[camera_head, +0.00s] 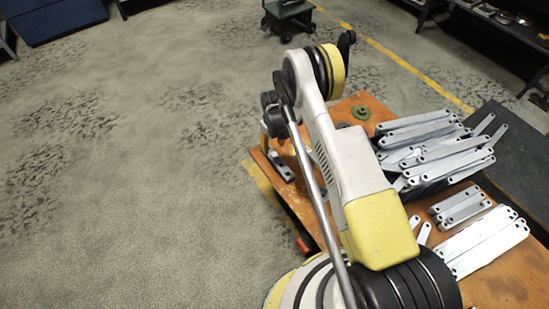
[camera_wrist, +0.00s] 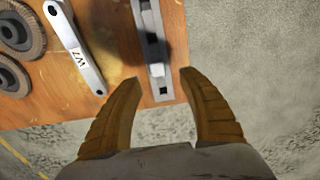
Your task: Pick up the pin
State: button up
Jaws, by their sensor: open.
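In the wrist view my gripper (camera_wrist: 160,78) is open, with one tan finger on each side of a narrow grey metal part (camera_wrist: 152,28). This part has slots or holes and a small pale block near its lower end. I cannot tell for sure whether it, or a piece of it, is the pin. It lies on the orange-brown table top (camera_wrist: 110,50) close to the table's edge, and its lower end reaches between the fingertips. I see no contact with the fingers. In the head view my arm hides most of the gripper, and small metal parts (camera_head: 281,166) show at the table's left edge.
A pale bracket marked W7 (camera_wrist: 75,48) and round discs (camera_wrist: 22,30) lie left of the fingers in the wrist view. In the head view, several stacked galvanized brackets (camera_head: 436,150) fill the table's right side. A green round part (camera_head: 361,112) lies farther back. Open floor (camera_head: 130,180) is at left.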

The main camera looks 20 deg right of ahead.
aim_at(273, 154)
jog(key=f+b, duration=0.1)
jog(key=f, duration=0.1)
jog(key=f+b, duration=0.1)
jog(key=f, duration=0.1)
jog(key=f+b, duration=0.1)
jog(key=f, duration=0.1)
jog(key=shift+w+d+f, duration=0.1)
jog(key=shift+w+f, duration=0.15)
jog(key=shift+f, duration=0.15)
jog(key=shift+r, duration=0.1)
jog(key=shift+c, duration=0.2)
grip_shut()
